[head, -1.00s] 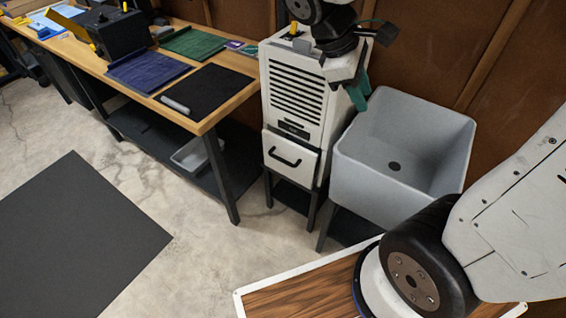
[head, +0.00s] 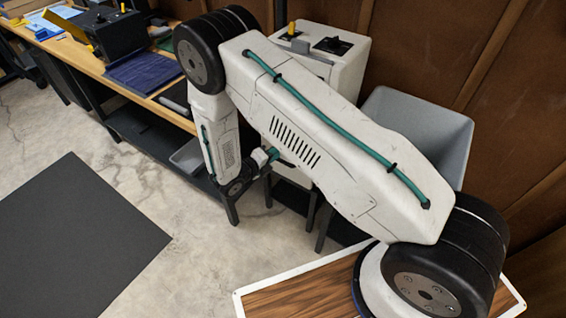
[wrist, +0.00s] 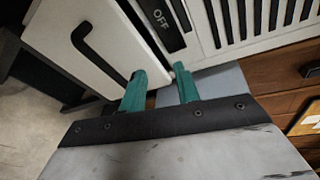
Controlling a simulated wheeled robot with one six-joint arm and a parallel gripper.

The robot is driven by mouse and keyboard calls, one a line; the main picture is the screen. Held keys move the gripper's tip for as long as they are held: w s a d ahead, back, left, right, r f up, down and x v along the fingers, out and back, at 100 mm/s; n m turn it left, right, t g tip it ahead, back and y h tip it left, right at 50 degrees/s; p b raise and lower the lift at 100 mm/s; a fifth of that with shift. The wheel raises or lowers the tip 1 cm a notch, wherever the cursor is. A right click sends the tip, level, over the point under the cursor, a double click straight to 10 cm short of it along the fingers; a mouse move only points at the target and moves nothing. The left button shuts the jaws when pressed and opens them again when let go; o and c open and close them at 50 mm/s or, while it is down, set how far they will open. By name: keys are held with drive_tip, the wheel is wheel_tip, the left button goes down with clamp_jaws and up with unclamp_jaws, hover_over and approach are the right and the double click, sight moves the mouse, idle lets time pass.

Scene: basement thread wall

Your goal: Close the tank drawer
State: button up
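The tank drawer (wrist: 112,28) shows in the wrist view at upper left as a white front with a black bar handle (wrist: 92,52). A dark gap runs between its edge and the white cabinet body, which bears an "OFF" panel (wrist: 162,18). The front appears to stand out from the body, but how far is unclear. My gripper (wrist: 160,70) has its two teal fingers apart, with nothing between them. The fingertips are close to the drawer's edge near the panel; contact cannot be told.
A wooden workbench (head: 135,88) with mats and a black box (head: 112,32) runs along the left. A grey bin (head: 187,158) sits on its lower shelf. A dark floor mat (head: 75,235) lies at left; the floor around it is clear.

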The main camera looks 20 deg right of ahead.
sight(283, 161)
wheel_tip(283, 161, down, 8)
drive_tip(key=s+a+n+t+y, duration=0.1)
drive_tip(key=a+n+t, duration=0.1)
drive_tip(key=n, duration=0.3)
drive_tip(key=x, duration=0.7)
drive_tip(key=shift+w+d+f, duration=0.2)
drive_tip(key=shift+d+f, duration=0.05)
drive_tip(key=shift+d, duration=0.05)
clamp_jaws()
